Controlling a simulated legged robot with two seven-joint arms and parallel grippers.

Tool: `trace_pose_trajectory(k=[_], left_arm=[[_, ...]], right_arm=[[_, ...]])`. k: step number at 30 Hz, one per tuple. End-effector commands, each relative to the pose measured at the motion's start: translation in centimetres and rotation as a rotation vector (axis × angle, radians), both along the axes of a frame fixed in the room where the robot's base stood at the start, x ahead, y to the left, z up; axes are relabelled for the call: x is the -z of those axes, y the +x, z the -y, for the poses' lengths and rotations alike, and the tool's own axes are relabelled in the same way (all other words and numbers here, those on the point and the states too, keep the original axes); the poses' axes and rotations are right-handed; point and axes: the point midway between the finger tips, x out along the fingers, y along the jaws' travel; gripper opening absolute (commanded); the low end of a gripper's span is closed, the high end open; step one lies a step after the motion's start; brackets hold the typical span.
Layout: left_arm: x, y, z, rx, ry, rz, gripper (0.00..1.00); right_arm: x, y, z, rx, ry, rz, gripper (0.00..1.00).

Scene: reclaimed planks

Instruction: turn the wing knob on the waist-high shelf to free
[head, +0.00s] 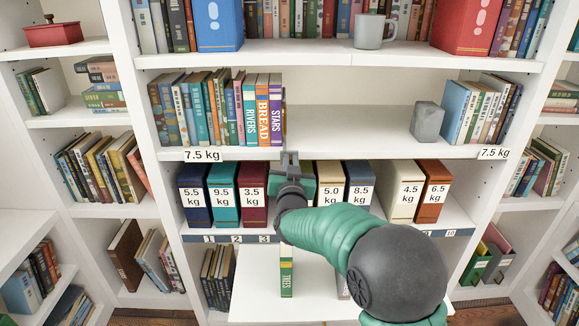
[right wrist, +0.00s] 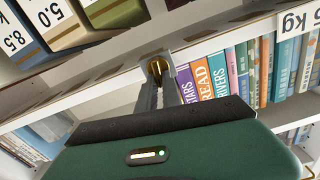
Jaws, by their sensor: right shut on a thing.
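The brass wing knob (right wrist: 156,67) shows in the right wrist view at the shelf's edge, between my fingertips. My right gripper (right wrist: 158,78) is shut on it. In the head view my right gripper (head: 290,158) reaches up to the front edge of the waist-high shelf (head: 390,152), just below the book titled STARS. There the fingers and wrist hide the knob. I cannot tell which way the knob is turned. My left gripper is in neither view.
Numbered weight binders, such as a maroon 3.5 kg one (head: 253,208), stand on both sides of my gripper on the shelf below. Upright books (head: 265,110) and a grey stone block (head: 427,121) stand on the shelf above. A pale board (head: 258,285) juts out lower down.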

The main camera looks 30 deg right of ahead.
Motion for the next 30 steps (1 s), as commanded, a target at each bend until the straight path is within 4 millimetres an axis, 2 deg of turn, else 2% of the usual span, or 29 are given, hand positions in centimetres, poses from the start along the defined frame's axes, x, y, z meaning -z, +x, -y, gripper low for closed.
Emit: trace_pose_trajectory(k=[30], left_arm=[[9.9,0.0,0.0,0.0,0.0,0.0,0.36]], right_arm=[[1.5,-0.6,1.0,0.001,0.806,0.492,0.0]])
